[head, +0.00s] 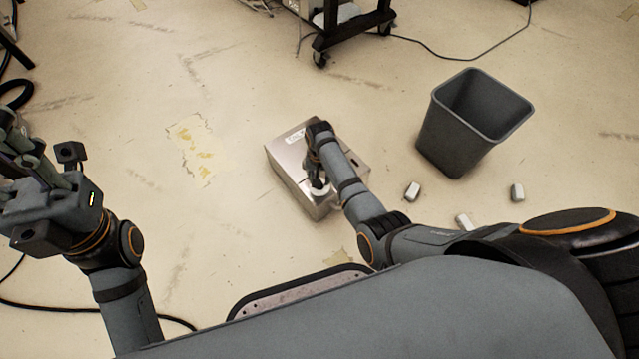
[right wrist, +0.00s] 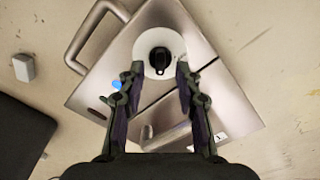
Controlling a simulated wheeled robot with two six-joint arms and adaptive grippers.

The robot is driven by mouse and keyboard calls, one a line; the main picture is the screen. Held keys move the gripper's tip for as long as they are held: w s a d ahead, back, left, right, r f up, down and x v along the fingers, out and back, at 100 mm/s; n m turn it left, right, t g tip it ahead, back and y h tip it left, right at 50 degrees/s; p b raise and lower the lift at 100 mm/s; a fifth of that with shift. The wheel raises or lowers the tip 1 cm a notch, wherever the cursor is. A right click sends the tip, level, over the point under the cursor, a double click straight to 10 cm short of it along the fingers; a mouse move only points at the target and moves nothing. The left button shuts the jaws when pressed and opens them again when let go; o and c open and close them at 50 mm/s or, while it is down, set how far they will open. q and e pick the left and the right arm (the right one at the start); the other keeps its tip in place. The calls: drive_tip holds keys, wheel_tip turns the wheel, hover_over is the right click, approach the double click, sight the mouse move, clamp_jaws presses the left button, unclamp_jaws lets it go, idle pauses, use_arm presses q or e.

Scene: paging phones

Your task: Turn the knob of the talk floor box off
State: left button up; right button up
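The talk floor box (head: 288,160) is a silver metal box with a white label on the floor, in the middle of the head view. In the right wrist view, the box (right wrist: 205,65) fills the centre. Its black knob (right wrist: 160,60) sits on a white round plate. My right gripper (right wrist: 155,73) is open, with one finger to each side of the knob's near side, and holds nothing. In the head view my right arm covers part of the box and the knob is hidden. My left gripper (head: 22,150) is at the left edge, away from the box; its finger opening is unclear.
A grey bin (head: 455,130) stands right of the box. Small white blocks (head: 413,191) lie on the floor nearby. A wheeled black cart (head: 345,35) is at the top. The box has a metal handle (right wrist: 90,30) and a blue spot (right wrist: 116,85). Floor left of the box is clear.

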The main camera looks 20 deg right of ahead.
drive_tip(key=shift+f, duration=0.5)
clamp_jaws()
